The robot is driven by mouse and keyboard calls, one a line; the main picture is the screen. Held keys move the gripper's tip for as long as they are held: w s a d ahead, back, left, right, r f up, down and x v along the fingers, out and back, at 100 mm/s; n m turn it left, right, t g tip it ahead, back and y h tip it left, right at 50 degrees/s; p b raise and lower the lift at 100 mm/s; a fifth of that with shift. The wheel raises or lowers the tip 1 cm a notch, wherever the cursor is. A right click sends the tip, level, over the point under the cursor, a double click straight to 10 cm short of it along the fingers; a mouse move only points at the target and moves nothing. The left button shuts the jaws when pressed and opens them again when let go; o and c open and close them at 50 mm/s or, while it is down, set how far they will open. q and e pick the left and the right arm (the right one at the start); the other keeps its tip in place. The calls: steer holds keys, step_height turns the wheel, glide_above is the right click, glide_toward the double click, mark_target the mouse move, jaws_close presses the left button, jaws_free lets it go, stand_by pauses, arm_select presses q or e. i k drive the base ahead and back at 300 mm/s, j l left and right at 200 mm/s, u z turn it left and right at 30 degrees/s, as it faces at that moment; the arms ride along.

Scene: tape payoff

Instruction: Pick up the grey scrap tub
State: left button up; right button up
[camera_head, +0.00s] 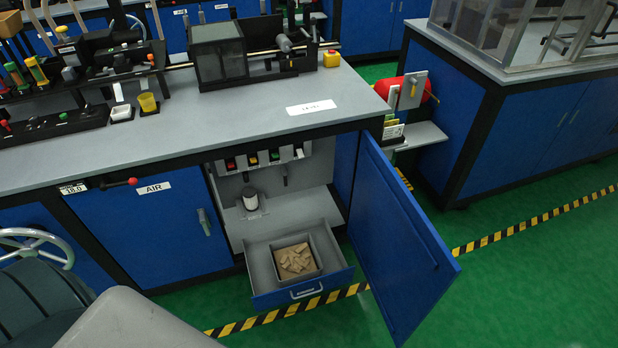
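The grey scrap tub (317,258) sits inside the pulled-out drawer (262,272) at the bottom of the open cabinet. It is a square open tub holding several tan scrap pieces (296,259). The drawer has a blue front with a pale handle (307,291). Neither of my grippers is in view, so nothing of mine shows at the tub. The tub's lower walls are hidden by the drawer.
The blue cabinet door (402,245) stands open to the right of the drawer. The grey worktop (215,125) lies above it. A dark canister (250,198) stands behind the drawer. A handwheel (38,242) is at left. Green floor (540,270) at right is clear.

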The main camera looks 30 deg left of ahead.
mark_target(296, 259)
steer(key=u, duration=0.9)
